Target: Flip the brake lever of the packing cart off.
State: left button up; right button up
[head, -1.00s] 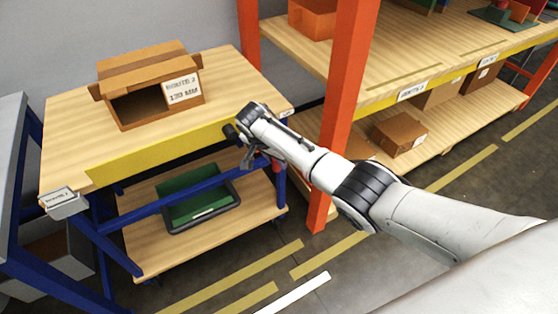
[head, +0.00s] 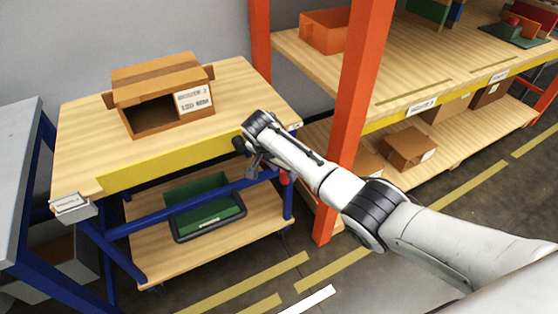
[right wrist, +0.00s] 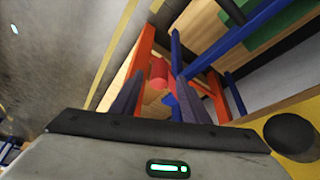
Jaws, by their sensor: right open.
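The packing cart has a wooden top (head: 80,150) with a yellow front edge, blue legs and a lower wooden shelf. Its red brake lever (head: 284,178) shows at the cart's right front leg, just right of my gripper. In the right wrist view the red lever end (right wrist: 159,72) appears ahead, between the two finger lines, with a blue part below it. My right gripper (head: 255,168) is open and empty in front of the cart's right front. Its fingers (right wrist: 158,100) look apart from the lever. My left gripper is out of view.
An open cardboard box (head: 155,88) stands on the cart top, and a green-and-black bin (head: 207,212) on its lower shelf. An orange rack post (head: 350,130) rises close behind my right forearm. A grey table (head: 22,150) stands at the left.

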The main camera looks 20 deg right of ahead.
jog(key=p+v, duration=0.1)
jog(key=v, duration=0.7)
jog(key=shift+r, duration=0.2)
jog(key=s+a+f+n+t+y, duration=0.15)
jog(key=s+f+n, duration=0.25)
jog(key=s+f, duration=0.4)
jog(key=s+a+f+n+t+y, duration=0.1)
jog(key=s+a+f+n+y, duration=0.2)
jog(key=s+f, duration=0.45)
jog(key=s+d+n+t+y, duration=0.1)
jog(key=s+n, duration=0.5)
jog(key=s, duration=0.9)
jog(key=shift+s+d+t+y, duration=0.35)
jog(key=shift+s+d+t, duration=0.1)
jog(key=shift+t, duration=0.8)
